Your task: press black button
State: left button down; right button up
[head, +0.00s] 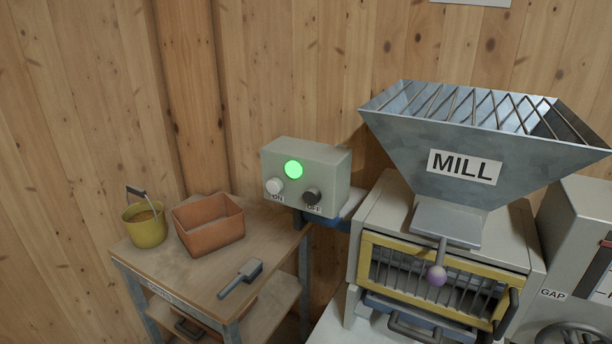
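In the head view a grey control box (330,165) is fixed beside the mill, near the wooden wall. Its black button (312,196) is at the lower right of its face, by the label OFF. A white button (274,186) is at the lower left, by the label ON. A round green lamp (293,170) above them is lit. Neither of my grippers shows in this view.
The mill's grey hopper (400,130) and yellow-framed guard (371,250) stand to the right of the box. A wooden table (190,275) at left holds a yellow bucket (145,232), an orange bin (212,236) and a brush-like tool (240,278).

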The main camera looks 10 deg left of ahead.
aim_at(312, 196)
jog(key=k+l, duration=0.35)
jog(key=k, duration=0.15)
jog(key=k+l+z, duration=0.15)
jog(key=k+l, duration=0.2)
jog(key=k, duration=0.2)
